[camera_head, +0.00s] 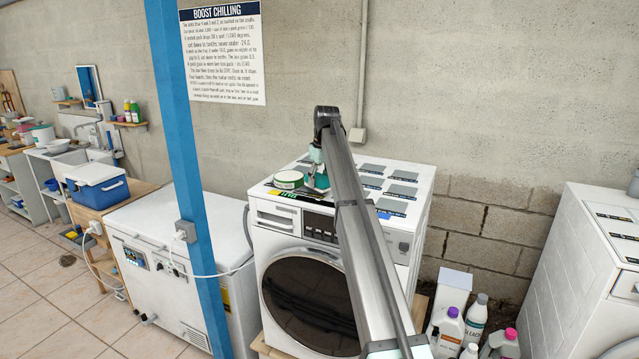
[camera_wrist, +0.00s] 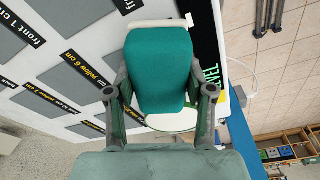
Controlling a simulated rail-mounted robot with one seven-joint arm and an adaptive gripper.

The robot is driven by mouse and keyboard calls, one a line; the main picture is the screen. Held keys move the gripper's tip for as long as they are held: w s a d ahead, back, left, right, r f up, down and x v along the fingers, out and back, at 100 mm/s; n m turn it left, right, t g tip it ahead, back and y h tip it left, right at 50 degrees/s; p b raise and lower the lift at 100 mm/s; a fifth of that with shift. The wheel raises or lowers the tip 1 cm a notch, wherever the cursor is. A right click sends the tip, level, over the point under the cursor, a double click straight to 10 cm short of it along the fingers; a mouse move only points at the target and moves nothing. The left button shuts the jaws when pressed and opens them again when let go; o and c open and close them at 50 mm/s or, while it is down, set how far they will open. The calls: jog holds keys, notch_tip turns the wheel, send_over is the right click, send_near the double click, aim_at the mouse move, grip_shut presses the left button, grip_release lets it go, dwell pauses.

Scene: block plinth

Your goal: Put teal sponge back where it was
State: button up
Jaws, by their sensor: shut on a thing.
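The teal sponge (camera_wrist: 158,72) fills the middle of the wrist view, between the two fingers of my gripper (camera_wrist: 157,80). My gripper is shut on it. In the head view my gripper (camera_head: 318,178) is over the left part of the white washing machine's top (camera_head: 425,180), beside a round green-rimmed tin (camera_head: 289,180). My arm hides part of the machine top there. I cannot tell whether the sponge touches the surface below.
Several grey pads with black labels (camera_wrist: 75,86) lie on the machine top. A wall sign (camera_head: 222,50) hangs behind. A blue post (camera_head: 185,160) and a chest freezer (camera_head: 150,235) stand left. Several bottles (camera_head: 475,320) stand on the floor at right.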

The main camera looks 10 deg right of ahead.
aim_at(323, 178)
jog(key=shift+f, duration=1.15)
jog(key=shift+f, duration=0.1)
jog(key=o, duration=1)
jog(key=r+b, duration=0.1)
jog(key=r, duration=0.3)
jog(key=s+r+b, duration=0.1)
jog(key=r+b, duration=0.1)
jog(key=r, duration=0.2)
jog(key=d+r+b, duration=0.1)
jog(key=r+b, duration=0.1)
jog(key=r, duration=0.2)
jog(key=shift+s+r, duration=0.1)
jog(key=shift+s, duration=0.2)
